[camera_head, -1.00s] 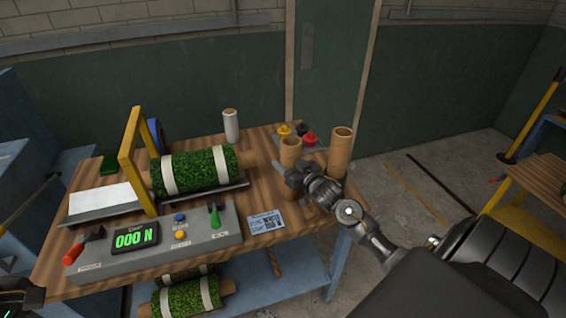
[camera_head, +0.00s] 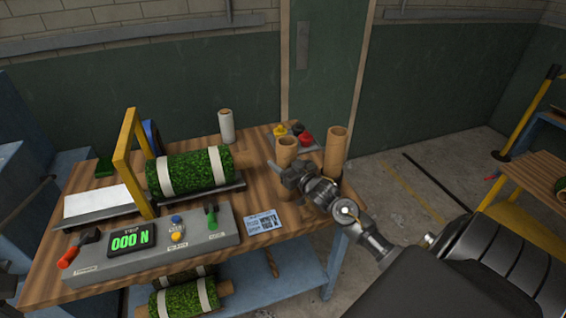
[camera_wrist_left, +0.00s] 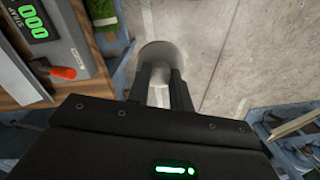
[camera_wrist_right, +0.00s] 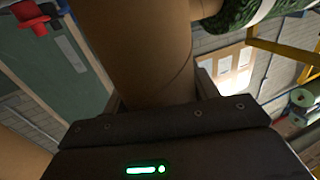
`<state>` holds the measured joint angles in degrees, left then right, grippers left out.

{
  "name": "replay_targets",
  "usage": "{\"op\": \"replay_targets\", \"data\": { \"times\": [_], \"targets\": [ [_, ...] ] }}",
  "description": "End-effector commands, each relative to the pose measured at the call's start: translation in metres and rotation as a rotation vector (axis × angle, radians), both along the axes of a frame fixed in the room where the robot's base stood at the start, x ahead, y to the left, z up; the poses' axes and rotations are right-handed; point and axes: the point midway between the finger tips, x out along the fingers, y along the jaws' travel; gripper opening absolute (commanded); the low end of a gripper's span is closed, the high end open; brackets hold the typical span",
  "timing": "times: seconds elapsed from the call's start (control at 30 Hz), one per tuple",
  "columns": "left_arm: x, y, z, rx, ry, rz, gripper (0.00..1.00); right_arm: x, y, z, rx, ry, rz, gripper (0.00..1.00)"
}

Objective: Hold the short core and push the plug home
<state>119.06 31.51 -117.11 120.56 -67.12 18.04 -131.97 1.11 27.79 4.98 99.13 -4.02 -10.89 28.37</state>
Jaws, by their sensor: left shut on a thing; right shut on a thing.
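The shorter cardboard core (camera_head: 286,152) stands upright at the right end of the wooden bench. My right gripper (camera_head: 291,175) is shut around its side; in the right wrist view the core (camera_wrist_right: 140,50) fills the space between the fingers. Red (camera_head: 305,139), yellow (camera_head: 280,130) and black (camera_head: 298,129) plugs sit on a tray behind the cores. A red plug (camera_wrist_right: 33,22) also shows in the right wrist view. My left gripper (camera_wrist_left: 160,88) is outside the head view, shut on a grey round-ended thing (camera_wrist_left: 162,54) above the floor; I cannot tell what it is.
A taller core (camera_head: 335,152) stands close right of the shorter one. A turf roll (camera_head: 194,172) lies on the bench beside a yellow frame (camera_head: 126,160). The console (camera_head: 205,238) with its 000 N display runs along the front. A label card (camera_head: 263,222) lies right of it.

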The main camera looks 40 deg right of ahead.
Motion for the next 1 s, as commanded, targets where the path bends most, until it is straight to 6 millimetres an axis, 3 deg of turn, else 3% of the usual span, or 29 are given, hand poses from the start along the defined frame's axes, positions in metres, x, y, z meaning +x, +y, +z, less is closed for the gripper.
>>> {"op": "replay_targets", "data": {
  "times": [0.7, 1.0],
  "targets": [
    [0.000, 0.000, 0.090, -0.001, -0.002, 0.001, 0.00, 0.000, 0.000, -0.001, 0.000, 0.001, 0.000, 0.29],
    [0.000, 0.000, 0.097, 0.001, 0.001, 0.000, 0.00, 0.000, 0.000, -0.001, 0.000, 0.001, 0.000, 0.29]
  ]
}}
